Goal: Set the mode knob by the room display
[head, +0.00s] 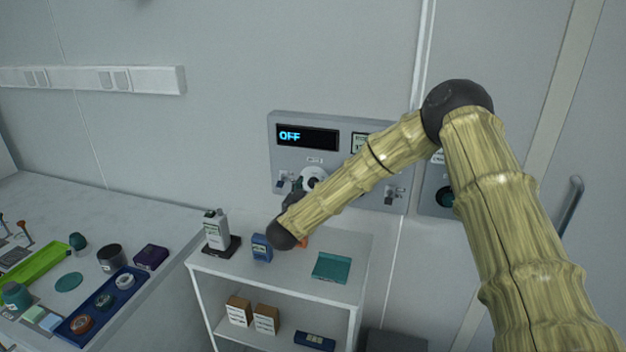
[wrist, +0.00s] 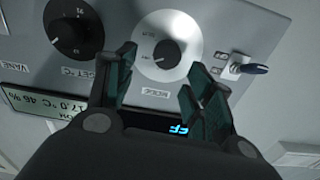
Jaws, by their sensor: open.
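The grey wall panel (head: 275,150) carries a dark display (head: 320,140) reading OFF in blue. The mode knob shows in the wrist view as a black knob (wrist: 163,52) on a round white dial (wrist: 182,30), seen upside down above its MODE label. In the head view the white dial (head: 313,174) is partly hidden by my arm. My gripper (wrist: 161,64) is open, its dark green fingers on either side of the knob's lower part; I cannot tell whether they touch it. The knob's exact pointing is unclear. The room readout (wrist: 35,105) shows about 17.0 °C and 46 %.
A second black knob (wrist: 74,28), labelled SET °C, and a toggle switch (wrist: 240,68) flank the mode knob. A cluttered table stands left.

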